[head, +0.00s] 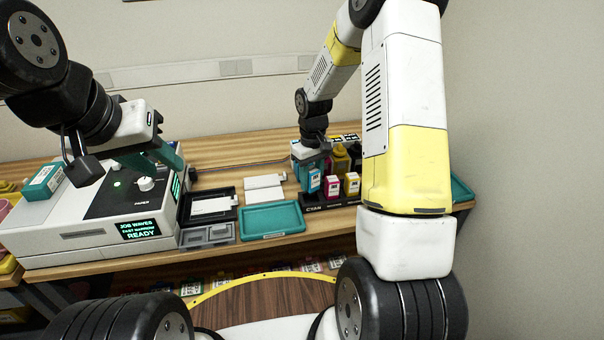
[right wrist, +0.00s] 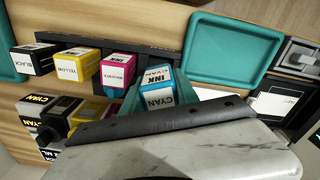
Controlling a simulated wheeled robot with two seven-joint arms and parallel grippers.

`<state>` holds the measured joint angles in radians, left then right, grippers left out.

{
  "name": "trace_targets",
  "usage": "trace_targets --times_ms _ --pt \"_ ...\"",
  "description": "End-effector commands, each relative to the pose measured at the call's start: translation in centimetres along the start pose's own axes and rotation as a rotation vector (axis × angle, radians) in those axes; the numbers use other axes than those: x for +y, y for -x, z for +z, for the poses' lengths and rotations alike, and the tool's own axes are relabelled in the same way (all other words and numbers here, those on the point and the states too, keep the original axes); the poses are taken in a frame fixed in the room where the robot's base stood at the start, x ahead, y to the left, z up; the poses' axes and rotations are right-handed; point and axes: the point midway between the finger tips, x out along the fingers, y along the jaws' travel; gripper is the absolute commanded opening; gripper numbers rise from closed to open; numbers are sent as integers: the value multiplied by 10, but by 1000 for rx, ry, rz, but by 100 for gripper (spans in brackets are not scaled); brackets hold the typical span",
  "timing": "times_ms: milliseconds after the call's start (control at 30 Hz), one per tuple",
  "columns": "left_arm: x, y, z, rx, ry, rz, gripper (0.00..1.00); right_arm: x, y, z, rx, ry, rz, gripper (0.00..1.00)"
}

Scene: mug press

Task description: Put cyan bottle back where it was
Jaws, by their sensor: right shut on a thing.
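The cyan bottle (head: 314,180) is a small cyan ink bottle with a white label, at the left end of a row of ink bottles. My right gripper (head: 311,163) comes down from above and is shut on it. In the right wrist view the cyan bottle (right wrist: 155,92) stands between teal fingers, in line with the magenta bottle (right wrist: 118,68). The dark rack (head: 316,208) marked CYAN is right below it. I cannot tell whether the bottle's base touches the rack. My left gripper (head: 150,157) hangs over the white machine, its finger gap unclear.
A yellow bottle (right wrist: 80,64) and a black bottle (right wrist: 34,60) continue the row. Larger ink containers (right wrist: 47,112) stand behind. A teal tray (head: 271,220) lies left of the rack, near the bench edge. The white machine (head: 90,215) reads READY. A black tray (head: 208,206) stands beside it.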

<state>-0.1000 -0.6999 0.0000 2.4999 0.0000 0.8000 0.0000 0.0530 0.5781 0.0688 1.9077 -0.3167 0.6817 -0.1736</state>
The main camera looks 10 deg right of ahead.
Motion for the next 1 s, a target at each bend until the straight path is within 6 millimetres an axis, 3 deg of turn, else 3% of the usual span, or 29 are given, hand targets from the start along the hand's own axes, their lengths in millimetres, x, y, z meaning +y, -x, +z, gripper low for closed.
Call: trace_targets --times_ms 333,700,733,1000 --pt "0 0 0 0 0 0 33 1 -34 -1 -2 0 -1 0" --pt "0 0 0 0 0 0 33 1 -39 -1 -1 0 -1 0" --pt "0 0 0 0 0 0 33 1 -38 -1 -1 0 -1 42" --pt "0 0 0 0 0 0 33 1 -38 -1 -1 0 -1 45"
